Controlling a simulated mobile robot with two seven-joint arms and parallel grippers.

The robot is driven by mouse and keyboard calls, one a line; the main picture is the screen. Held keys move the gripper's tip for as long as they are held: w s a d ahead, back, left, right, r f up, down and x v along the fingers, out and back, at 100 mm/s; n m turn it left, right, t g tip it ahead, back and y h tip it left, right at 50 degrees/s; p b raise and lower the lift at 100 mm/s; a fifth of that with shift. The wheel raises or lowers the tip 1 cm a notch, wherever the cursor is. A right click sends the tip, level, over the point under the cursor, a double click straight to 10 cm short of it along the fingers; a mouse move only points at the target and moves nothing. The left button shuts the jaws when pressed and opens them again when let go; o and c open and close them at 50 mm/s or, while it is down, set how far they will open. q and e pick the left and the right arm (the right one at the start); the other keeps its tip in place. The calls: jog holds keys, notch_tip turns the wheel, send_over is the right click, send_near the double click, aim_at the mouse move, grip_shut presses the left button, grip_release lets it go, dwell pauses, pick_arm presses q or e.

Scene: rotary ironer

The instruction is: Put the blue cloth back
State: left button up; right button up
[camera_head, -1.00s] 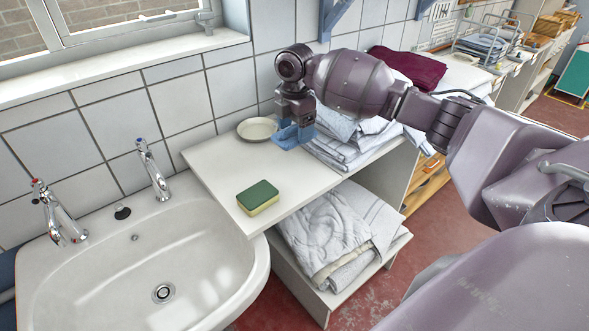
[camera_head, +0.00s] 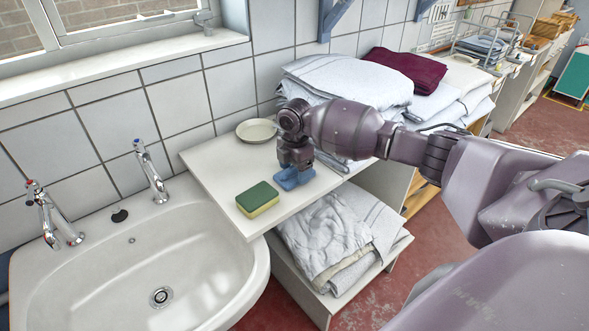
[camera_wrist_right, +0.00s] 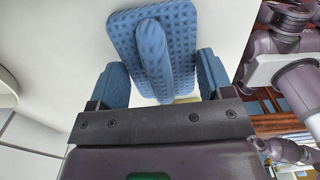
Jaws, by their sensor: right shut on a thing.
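The blue cloth (camera_head: 290,179) is at the white counter top (camera_head: 222,160), right of the sponge. In the right wrist view the dimpled blue cloth (camera_wrist_right: 180,35) has a raised ridge along its middle, between my finger ends. My right gripper (camera_head: 296,164) points down and is shut on the cloth. I cannot tell whether the cloth's underside touches the counter. My left gripper is not in view.
A green and yellow sponge (camera_head: 258,198) lies near the counter's front edge. A pale dish (camera_head: 257,130) stands behind. Folded white linen (camera_head: 350,78) is stacked to the right, with more on the shelf below (camera_head: 325,235). The washbasin (camera_head: 110,270) is at left.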

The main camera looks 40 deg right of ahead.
jog(key=shift+f, duration=0.1)
jog(key=o, duration=0.9)
notch_tip(320, 180, up, 12)
jog(key=p, duration=0.1)
dwell(0.6)
